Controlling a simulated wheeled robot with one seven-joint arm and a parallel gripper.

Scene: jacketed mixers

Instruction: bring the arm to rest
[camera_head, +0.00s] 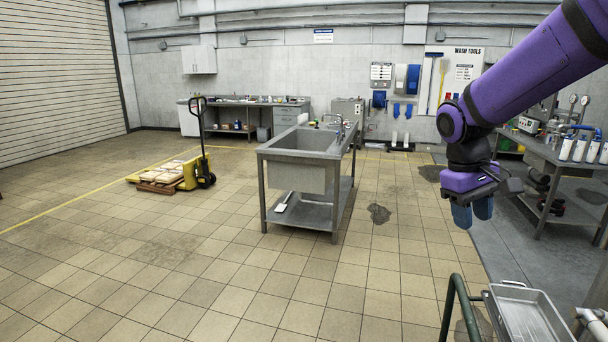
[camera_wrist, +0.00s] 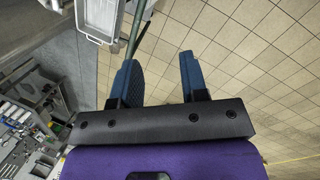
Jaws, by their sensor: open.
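My purple arm reaches in from the upper right in the head view. My gripper (camera_head: 472,214) hangs at its end with two blue fingers pointing down. In the wrist view my gripper (camera_wrist: 158,80) shows its fingers well apart, with only tiled floor between them. It is open and empty, in the air, touching nothing that I can see.
A steel sink table (camera_head: 300,155) stands mid-floor. A metal tray (camera_head: 525,315) and a green rail (camera_head: 455,300) are low at right, below my gripper. A workbench (camera_head: 560,160) stands behind the arm. A yellow pallet jack (camera_head: 190,172) is at left. Floor at front left is clear.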

